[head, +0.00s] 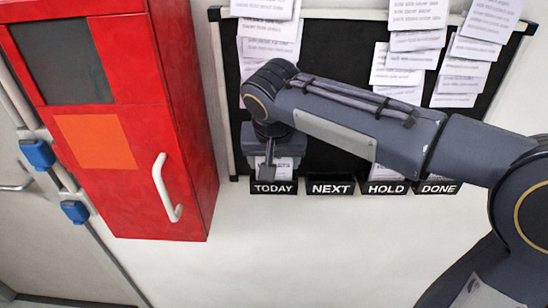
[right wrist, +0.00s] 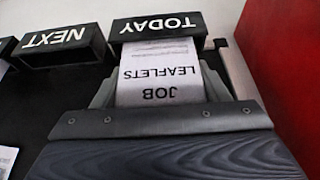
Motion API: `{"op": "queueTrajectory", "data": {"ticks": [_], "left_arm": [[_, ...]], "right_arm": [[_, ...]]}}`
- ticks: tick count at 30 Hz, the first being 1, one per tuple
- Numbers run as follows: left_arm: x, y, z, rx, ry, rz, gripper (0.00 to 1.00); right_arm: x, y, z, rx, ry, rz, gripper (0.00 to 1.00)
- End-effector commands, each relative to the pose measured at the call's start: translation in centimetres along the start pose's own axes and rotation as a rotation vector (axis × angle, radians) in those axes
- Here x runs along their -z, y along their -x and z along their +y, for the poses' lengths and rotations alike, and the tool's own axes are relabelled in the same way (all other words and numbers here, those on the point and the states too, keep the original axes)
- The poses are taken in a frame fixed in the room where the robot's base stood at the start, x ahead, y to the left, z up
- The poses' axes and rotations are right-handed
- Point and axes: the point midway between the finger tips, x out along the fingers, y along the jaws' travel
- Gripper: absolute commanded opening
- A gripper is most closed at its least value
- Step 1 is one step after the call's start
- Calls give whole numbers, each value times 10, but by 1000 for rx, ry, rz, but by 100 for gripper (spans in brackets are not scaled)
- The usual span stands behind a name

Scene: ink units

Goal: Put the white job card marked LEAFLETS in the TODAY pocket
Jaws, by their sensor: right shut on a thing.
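The white job card marked LEAFLETS (right wrist: 160,72) is in the jaws of my right gripper (right wrist: 160,98); its print reads upside down in the right wrist view. The card's far end meets the mouth of the black TODAY pocket (right wrist: 158,26); how deep it sits inside cannot be told. In the head view my right gripper (head: 268,160) is just above the TODAY pocket (head: 273,188), and a white piece of the card (head: 284,168) shows beside it. My left gripper is in neither view.
The NEXT pocket (head: 330,189), HOLD pocket (head: 387,189) and DONE pocket (head: 438,188) run to the right along the black board. Sheets of paper (head: 416,45) hang above. A red cabinet (head: 180,110) with a white handle stands close on the left. The wall below is clear.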

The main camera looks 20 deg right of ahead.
Motion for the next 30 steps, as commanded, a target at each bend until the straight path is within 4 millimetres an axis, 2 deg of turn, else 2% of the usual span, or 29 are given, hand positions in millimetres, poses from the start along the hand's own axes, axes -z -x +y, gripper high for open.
{"op": "queueTrajectory", "data": {"ticks": [8,9,13,23,26,30], "left_arm": [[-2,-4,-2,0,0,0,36],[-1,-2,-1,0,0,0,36],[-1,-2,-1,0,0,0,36],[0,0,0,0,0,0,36],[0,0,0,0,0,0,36],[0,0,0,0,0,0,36]], "right_arm": [[-2,-4,0,0,0,0,45],[-1,-3,0,0,0,0,72],[-1,-2,0,0,0,0,89],[0,1,0,0,0,0,90],[1,10,-1,2,-1,2,90],[1,36,-1,5,0,3,90]]}}
